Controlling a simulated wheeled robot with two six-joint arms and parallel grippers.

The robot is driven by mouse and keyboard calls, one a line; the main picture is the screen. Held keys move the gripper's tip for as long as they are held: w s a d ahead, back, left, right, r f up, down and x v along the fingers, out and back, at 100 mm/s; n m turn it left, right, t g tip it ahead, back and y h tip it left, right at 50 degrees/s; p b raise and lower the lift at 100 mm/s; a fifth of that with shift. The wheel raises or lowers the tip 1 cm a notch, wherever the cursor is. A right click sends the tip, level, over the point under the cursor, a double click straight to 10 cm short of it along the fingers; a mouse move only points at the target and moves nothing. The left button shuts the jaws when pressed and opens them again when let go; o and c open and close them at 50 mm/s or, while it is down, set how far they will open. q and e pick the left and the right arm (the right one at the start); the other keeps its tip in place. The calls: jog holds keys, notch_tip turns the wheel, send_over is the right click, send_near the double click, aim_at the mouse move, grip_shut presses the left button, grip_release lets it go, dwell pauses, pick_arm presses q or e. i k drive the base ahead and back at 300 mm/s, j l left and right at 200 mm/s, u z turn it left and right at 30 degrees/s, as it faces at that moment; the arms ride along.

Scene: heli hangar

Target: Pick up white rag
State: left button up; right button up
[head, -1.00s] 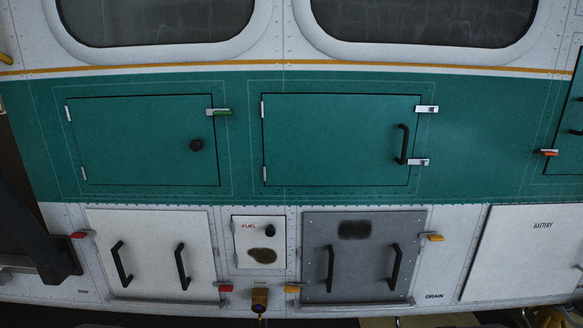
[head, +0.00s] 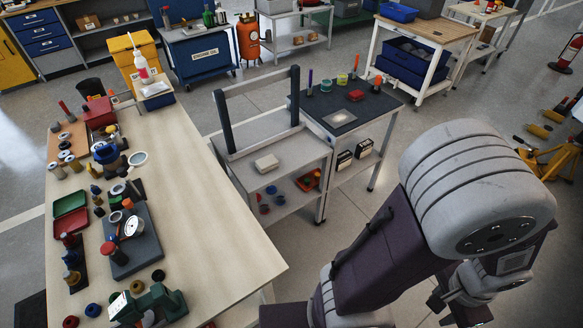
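A small white folded, block-like thing (head: 266,163) lies on the top of the grey cart in the middle of the head view; it may be the white rag. My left gripper is not in view.
A long wooden workbench (head: 185,200) crowded with tools and parts stands at left. The grey cart (head: 300,150) has a raised frame and a lower shelf. The dark-topped table (head: 375,105) adjoins it. Open floor (head: 440,115) lies to the right, with yellow equipment (head: 560,155) at the edge.

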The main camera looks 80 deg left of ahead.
aim_at(265, 164)
jog(key=u, duration=3.2)
jog(key=z, duration=5.2)
jog(key=u, duration=5.25)
